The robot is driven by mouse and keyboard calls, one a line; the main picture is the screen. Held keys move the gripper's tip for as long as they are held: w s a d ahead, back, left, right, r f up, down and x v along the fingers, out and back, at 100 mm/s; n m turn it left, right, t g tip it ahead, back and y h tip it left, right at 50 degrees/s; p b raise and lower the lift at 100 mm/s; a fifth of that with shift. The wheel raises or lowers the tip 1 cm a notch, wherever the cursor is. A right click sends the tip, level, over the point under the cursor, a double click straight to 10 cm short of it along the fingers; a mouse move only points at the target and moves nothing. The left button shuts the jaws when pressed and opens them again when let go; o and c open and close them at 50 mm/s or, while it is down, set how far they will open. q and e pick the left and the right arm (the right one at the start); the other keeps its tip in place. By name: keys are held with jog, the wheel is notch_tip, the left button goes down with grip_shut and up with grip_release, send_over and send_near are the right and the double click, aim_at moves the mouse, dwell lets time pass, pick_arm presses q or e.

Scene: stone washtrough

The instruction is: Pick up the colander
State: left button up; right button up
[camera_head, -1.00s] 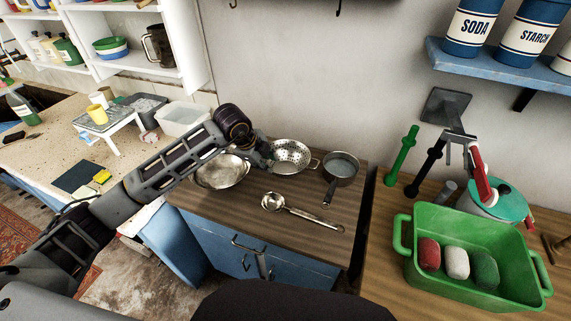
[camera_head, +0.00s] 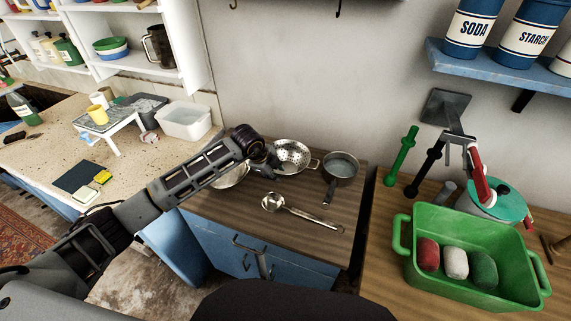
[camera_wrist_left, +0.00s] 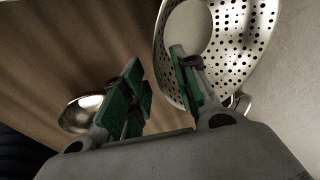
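The colander (camera_head: 293,155) is a shiny metal bowl with many small holes and loop handles. It sits on the wooden counter by the wall. In the left wrist view the colander (camera_wrist_left: 235,50) fills the upper right, tilted in the picture. My left gripper (camera_head: 273,163) is at its left side in the head view, partly hidden by my wrist. In the wrist view my left gripper (camera_wrist_left: 158,92) has its green-padded fingers apart. The colander's near rim shows between them, and one finger overlaps the bowl. I cannot tell whether they touch. My right gripper is not in view.
A saucepan (camera_head: 341,168) stands just right of the colander. A metal pan (camera_head: 230,177) sits left, partly behind my arm. A ladle (camera_head: 300,212) lies in front; its bowl shows in the wrist view (camera_wrist_left: 80,114). A green tub (camera_head: 425,268) is far right.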

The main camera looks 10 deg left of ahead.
aim_at(278, 175)
pick_arm(q)
jog(key=shift+w+d+f, duration=0.15)
jog(key=shift+w+f, duration=0.15)
jog(key=shift+f, duration=0.2)
jog(key=shift+w+d+f, duration=0.1)
jog(key=shift+w+f, duration=0.25)
jog(key=shift+f, duration=0.3)
jog(key=shift+p+x, duration=0.3)
jog(key=shift+x, duration=0.5)
jog(key=shift+w+f, duration=0.15)
jog(key=shift+f, duration=0.2)
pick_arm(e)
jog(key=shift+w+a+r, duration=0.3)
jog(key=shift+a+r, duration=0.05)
pick_arm(q)
grip_shut()
